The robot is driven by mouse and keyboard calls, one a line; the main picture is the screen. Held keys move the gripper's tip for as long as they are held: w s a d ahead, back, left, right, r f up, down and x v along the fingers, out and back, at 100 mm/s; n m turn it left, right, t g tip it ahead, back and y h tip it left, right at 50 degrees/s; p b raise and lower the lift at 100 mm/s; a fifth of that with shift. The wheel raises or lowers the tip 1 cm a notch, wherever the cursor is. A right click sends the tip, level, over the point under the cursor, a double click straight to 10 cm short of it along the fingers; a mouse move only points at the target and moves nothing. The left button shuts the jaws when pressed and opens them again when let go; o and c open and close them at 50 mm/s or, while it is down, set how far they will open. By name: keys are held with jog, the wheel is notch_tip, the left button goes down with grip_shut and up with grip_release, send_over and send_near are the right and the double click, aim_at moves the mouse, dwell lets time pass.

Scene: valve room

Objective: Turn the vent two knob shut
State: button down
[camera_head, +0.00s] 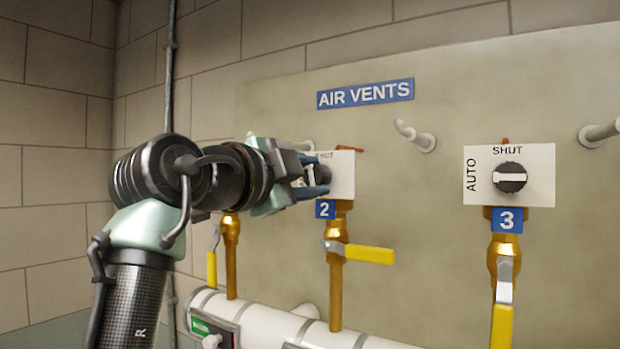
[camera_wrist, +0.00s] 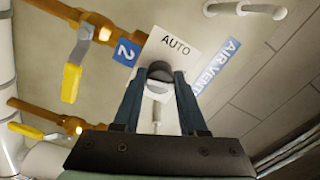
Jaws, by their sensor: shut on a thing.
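The vent two knob (camera_head: 323,175) is a round dark knob on a white plate (camera_head: 343,170) above the blue "2" label (camera_head: 325,209). My gripper (camera_head: 318,181) reaches it from the left and is shut on it. In the wrist view the knob (camera_wrist: 159,71) sits between the two dark fingertips of my gripper (camera_wrist: 158,80). The plate's "AUTO" word (camera_wrist: 175,45) shows there, beyond the knob. In the head view the fingers cover part of the plate, and "SHUT" (camera_head: 325,156) shows along its top. The knob's pointer direction is hard to tell.
The vent three knob (camera_head: 510,177) is on its own plate at the right. Below the vent two plate is a brass valve with a yellow lever (camera_head: 369,255). Pipe stubs (camera_head: 415,136) stick out of the panel. A white pipe (camera_head: 270,325) runs low along the wall.

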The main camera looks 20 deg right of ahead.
jog(key=shift+m, duration=1.1)
jog(key=shift+c, duration=2.2)
grip_release()
jog(key=shift+s+a+f+b, duration=0.1)
jog(key=shift+s+a+b, duration=0.3)
jog(key=shift+b, duration=0.1)
jog(key=b+v, duration=0.5)
jog(key=v, duration=0.7)
jog(key=shift+d, duration=0.1)
